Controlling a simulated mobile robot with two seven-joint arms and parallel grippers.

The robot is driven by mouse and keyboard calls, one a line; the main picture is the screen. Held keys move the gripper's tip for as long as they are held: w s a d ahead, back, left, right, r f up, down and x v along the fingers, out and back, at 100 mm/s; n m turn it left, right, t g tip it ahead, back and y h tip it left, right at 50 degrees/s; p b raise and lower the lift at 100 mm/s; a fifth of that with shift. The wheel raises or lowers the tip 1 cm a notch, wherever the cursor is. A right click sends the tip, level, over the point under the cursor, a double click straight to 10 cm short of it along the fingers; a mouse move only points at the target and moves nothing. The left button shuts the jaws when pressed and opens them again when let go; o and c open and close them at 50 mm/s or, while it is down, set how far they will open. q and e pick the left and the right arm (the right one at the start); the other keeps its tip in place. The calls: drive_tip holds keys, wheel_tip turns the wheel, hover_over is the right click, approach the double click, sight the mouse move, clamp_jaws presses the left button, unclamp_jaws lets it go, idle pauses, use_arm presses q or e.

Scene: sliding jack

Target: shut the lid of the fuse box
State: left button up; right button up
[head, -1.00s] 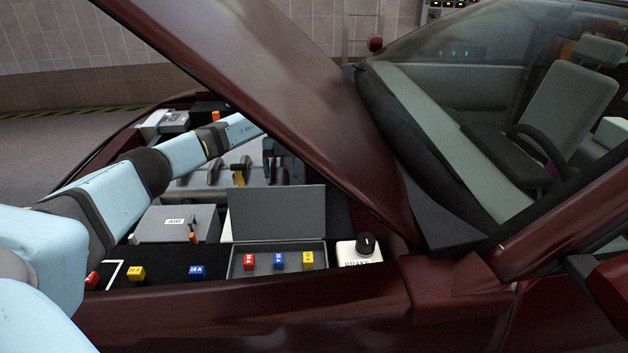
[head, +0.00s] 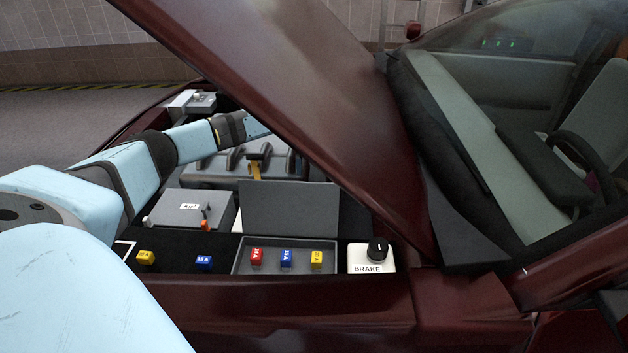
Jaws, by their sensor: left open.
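The fuse box (head: 240,262) is a shallow grey tray in the engine bay, in the head view. It holds a red fuse (head: 256,257), a blue fuse (head: 286,258) and a yellow fuse (head: 317,259). Its flat grey lid (head: 290,208) stands open, raised along the far edge. My left arm reaches in from the left, above and behind the box. My left gripper (head: 263,127) is open, at the edge of the raised hood beyond the lid. Its fingers are mostly hidden there, and it is apart from the lid. My right gripper is not in view.
The raised dark red hood (head: 300,90) slants over the bay. A grey AIR box (head: 190,209) with an orange-tipped lever stands left of the lid. A yellow fuse (head: 146,257) and blue fuse (head: 204,262) lie left of the tray.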

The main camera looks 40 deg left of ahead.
use_arm(q)
drive_tip(key=shift+s+d+f, duration=0.3)
drive_tip(key=shift+s+d, duration=0.45)
drive_tip(key=shift+s, duration=0.1)
drive_tip(key=shift+s+d+f, duration=0.25)
drive_tip(key=shift+s+d, duration=0.45)
drive_tip(key=shift+s, duration=0.15)
